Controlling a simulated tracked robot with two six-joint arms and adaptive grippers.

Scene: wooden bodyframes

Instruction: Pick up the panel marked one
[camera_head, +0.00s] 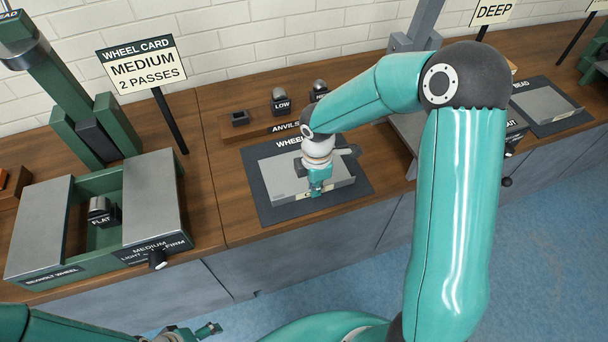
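A light grey flat panel (285,178) lies on a dark mat (270,208) lettered "WHEEL", the rest of the word being covered by my arm. A small pale tag shows at the panel's front edge, mostly hidden by my gripper, so I cannot read its mark. My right gripper (317,188) points down at the panel's front edge, over the tag. Its fingers overlap the edge, and I cannot tell whether they are closed on it. My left gripper (207,331) is low at the bottom of the view, in front of the bench and away from the panel.
A green wheeling machine (115,259) with grey side plates stands left on the wooden bench. An anvil rack (262,128) is behind the mat. A "MEDIUM 2 PASSES" card (140,66) stands at the back. Another mat with a panel (545,105) is at right. Bare wood lies left of the mat.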

